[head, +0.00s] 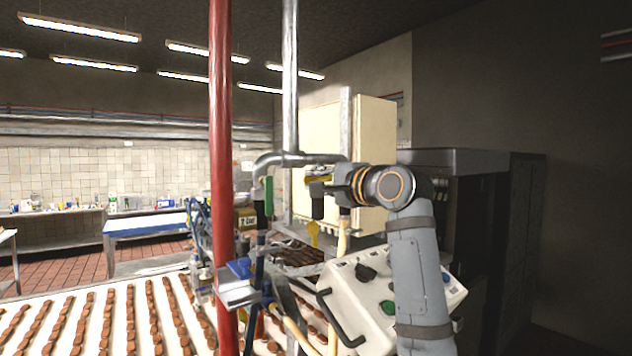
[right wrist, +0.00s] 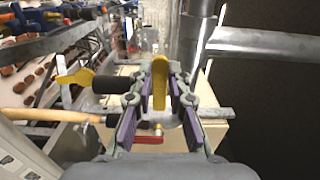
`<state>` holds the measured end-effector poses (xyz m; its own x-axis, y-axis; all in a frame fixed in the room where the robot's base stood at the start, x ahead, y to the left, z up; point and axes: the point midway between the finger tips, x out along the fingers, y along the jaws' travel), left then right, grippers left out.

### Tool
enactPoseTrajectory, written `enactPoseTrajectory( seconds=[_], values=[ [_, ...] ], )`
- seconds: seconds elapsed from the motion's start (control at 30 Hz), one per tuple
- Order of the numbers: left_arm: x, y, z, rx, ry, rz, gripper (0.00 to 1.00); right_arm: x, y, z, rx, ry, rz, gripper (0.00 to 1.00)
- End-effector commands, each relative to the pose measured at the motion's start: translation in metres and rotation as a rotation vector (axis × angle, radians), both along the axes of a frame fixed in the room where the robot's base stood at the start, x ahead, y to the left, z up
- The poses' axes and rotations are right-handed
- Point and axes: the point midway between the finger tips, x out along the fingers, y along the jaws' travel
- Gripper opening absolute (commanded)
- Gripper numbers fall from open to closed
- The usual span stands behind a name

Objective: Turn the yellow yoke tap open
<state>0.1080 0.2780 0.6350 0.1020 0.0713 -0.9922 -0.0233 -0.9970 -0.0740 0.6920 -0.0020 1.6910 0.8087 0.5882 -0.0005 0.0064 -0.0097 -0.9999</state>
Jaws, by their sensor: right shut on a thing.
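My right gripper (head: 320,184) reaches in from the right to the grey pipework. In the right wrist view its purple-lined fingers (right wrist: 158,105) are on both sides of a yellow tap handle (right wrist: 160,83) and shut on it. The handle stands upright between the fingers in that view. In the head view only a strip of this yellow handle (head: 318,179) shows beside the gripper. A second yellow handle (right wrist: 75,78) sticks out to the left of a dark fitting. My left gripper is not in view.
A red lever (right wrist: 143,139) lies just below the fingers in the wrist view. A red post (head: 219,120) and a grey pipe (head: 290,80) stand to the left. A control box (head: 345,285) and a conveyor with rows of brown pieces (head: 120,310) are below.

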Motion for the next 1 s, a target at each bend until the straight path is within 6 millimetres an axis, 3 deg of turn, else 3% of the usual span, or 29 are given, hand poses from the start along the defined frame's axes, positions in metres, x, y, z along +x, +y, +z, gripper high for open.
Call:
enactPoseTrajectory(
  seconds=[0.37, 1.0],
  values=[
    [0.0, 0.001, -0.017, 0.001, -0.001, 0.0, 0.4, 0.001, -0.002, -0.013, -0.16, -0.115, -0.002, 0.0],
    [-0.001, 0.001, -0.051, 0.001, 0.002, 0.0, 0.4, 0.009, -0.014, -0.038, -0.648, -0.469, -0.001, 0.0]
  ],
)
